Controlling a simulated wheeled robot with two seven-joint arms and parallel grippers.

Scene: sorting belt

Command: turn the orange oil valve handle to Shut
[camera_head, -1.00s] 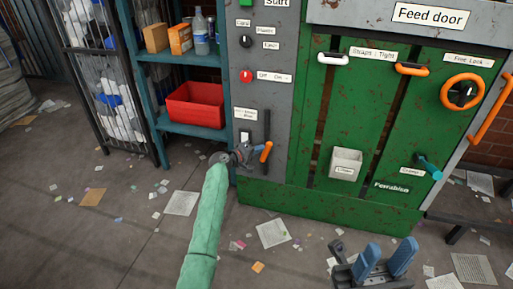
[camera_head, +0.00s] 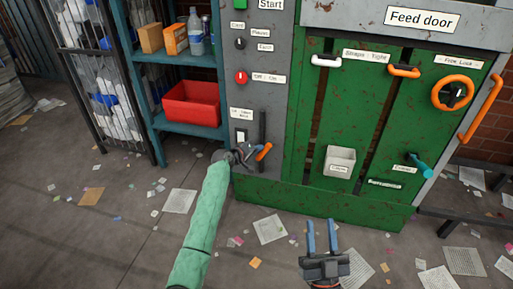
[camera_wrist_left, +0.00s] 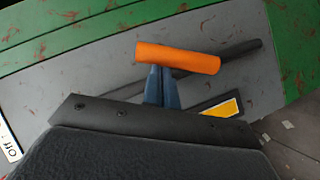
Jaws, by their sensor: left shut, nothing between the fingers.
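The orange handle (camera_head: 264,152) is a short bar low on the grey control panel, tilted up to the right in the head view. In the left wrist view the handle (camera_wrist_left: 178,57) lies across the picture, in front of the tips of my left gripper (camera_wrist_left: 162,84). Those blue fingers are together and empty, right up against the handle; I cannot tell whether they touch it. In the head view my left gripper (camera_head: 248,155) is just left of the handle. My right gripper (camera_head: 322,236) is open and empty, low in front of the machine, away from the handle.
A dark vertical bar (camera_head: 262,126) stands on the panel just above the handle. A white switch (camera_head: 241,137) and a small, hard-to-read label (camera_head: 241,113) are beside it. Papers litter the floor.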

